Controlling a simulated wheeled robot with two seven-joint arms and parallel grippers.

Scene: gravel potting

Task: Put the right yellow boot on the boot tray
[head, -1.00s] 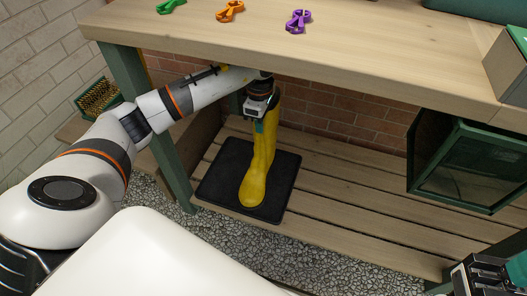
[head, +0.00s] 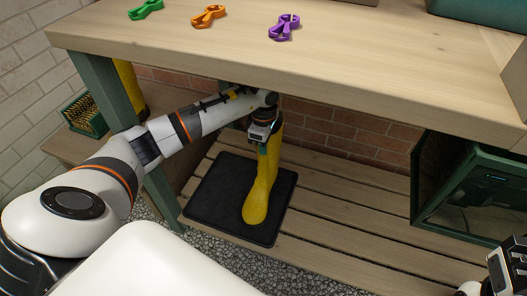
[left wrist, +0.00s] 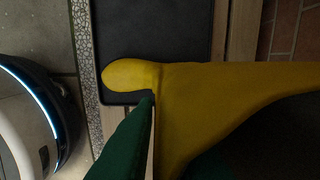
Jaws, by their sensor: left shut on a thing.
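A yellow boot (head: 261,190) is upright over the right part of the black boot tray (head: 212,190), toe toward me. Its sole looks down at the tray, but I cannot tell whether it is touching. My left gripper (head: 262,150) is shut on the boot's shaft from above. In the left wrist view the boot (left wrist: 190,88) lies across the picture with its toe over the tray (left wrist: 150,35), beside a green finger (left wrist: 125,142). A second yellow boot (head: 126,78) shows partly behind the green table leg. My right gripper (head: 503,268) is cut off at the lower right edge.
The tray lies on a slatted wooden shelf (head: 340,210) under the wooden bench top (head: 350,60). Green, orange and purple clips (head: 285,27) lie on the bench. A green-edged brush (head: 85,113) is at the left.

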